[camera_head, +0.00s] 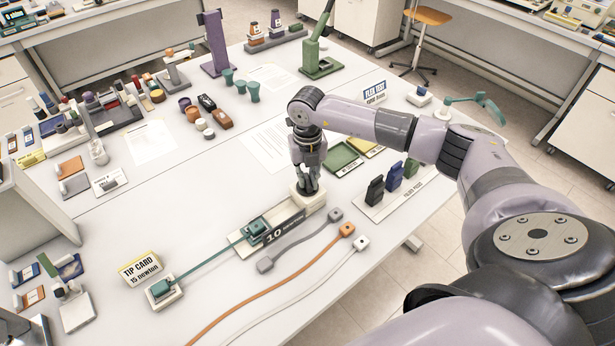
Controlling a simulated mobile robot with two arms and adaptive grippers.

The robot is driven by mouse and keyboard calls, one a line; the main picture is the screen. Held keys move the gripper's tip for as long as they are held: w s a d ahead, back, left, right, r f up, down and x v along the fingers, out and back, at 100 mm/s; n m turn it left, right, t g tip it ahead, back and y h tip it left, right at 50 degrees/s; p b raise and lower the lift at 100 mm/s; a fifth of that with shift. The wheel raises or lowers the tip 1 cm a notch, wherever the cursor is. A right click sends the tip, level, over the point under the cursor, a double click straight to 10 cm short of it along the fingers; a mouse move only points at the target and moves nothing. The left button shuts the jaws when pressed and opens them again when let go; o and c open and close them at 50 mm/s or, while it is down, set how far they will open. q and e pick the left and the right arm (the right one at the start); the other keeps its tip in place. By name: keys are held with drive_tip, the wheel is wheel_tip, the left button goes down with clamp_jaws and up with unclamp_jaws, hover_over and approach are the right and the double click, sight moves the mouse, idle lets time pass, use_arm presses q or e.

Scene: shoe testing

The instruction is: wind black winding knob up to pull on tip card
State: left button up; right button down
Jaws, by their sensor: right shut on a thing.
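A pull device with a cream base (320,197) and a dark plate reading "10 newton" (283,230) stands on the white table. My right gripper (308,187) points down over the far right end of the base and is shut on the black winding knob, which its fingers mostly hide. A green block (257,227) sits on the device. A thin teal strap (205,259) runs from it to a small teal shoe-like piece on a cream stand (164,294) at lower left. A yellow and white sign reading "TIP CARD 15 newton" (140,268) stands beside that stand. My left gripper is not in view.
Grey, orange and white cables (290,278) lie in front of the device. A pale board with dark and blue upright pieces (384,208) stands to the right. Paper sheets, a green tray (343,158) and small cups lie behind. A grey box (35,215) stands at left.

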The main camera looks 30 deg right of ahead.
drive_tip(key=shift+m+b, duration=0.4)
drive_tip(key=shift+m, duration=1.2)
drive_tip(key=c, duration=1.6)
unclamp_jaws()
